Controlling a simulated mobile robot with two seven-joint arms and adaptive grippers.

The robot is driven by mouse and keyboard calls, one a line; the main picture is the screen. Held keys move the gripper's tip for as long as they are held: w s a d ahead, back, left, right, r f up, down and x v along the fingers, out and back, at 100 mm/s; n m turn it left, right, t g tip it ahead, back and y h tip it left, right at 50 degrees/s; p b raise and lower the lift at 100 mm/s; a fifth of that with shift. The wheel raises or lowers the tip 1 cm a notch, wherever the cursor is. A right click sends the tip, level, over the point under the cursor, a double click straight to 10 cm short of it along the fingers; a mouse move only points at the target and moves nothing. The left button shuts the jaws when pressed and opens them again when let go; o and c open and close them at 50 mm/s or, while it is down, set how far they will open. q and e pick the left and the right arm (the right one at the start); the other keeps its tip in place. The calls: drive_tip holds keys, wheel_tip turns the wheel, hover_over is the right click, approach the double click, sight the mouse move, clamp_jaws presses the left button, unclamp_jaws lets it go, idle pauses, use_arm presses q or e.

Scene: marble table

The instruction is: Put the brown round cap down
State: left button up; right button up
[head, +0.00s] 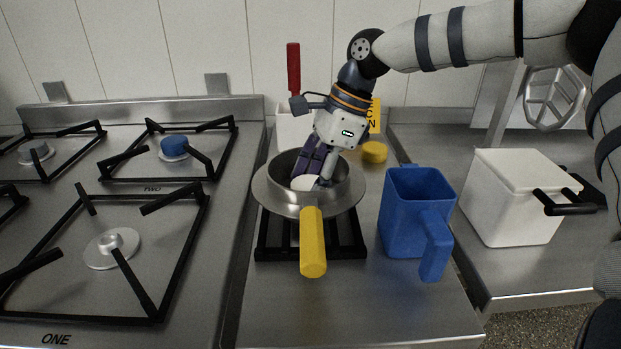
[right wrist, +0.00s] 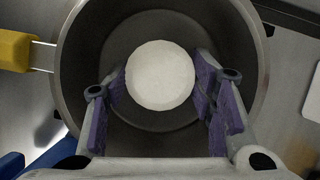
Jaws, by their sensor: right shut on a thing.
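My right gripper (head: 318,170) reaches down into a grey metal pan (head: 265,190) with a yellow handle (head: 312,242). It is shut on a round cap (head: 304,184), which looks off-white here rather than brown. In the right wrist view the cap (right wrist: 160,75) is a pale disc between the purple finger pads of the gripper (right wrist: 160,88). The cap is within the pan's rim (right wrist: 75,135). I cannot tell whether it touches the pan's floor. My left gripper is not in view.
The pan stands on a black grate (head: 350,245). A blue jug (head: 405,215) is close on its right, and a white lidded box (head: 510,205) farther right. A yellow round thing (head: 374,152) lies behind. Stove burners (head: 110,248) fill the left.

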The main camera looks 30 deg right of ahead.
drive_tip(key=o, duration=1)
drive_tip(key=shift+f, duration=0.1)
drive_tip(key=shift+r, duration=0.45)
drive_tip(key=v, duration=1.1)
drive_tip(key=shift+r, duration=0.25)
drive_tip(key=shift+s+d, duration=0.1)
drive_tip(key=shift+d, duration=0.05)
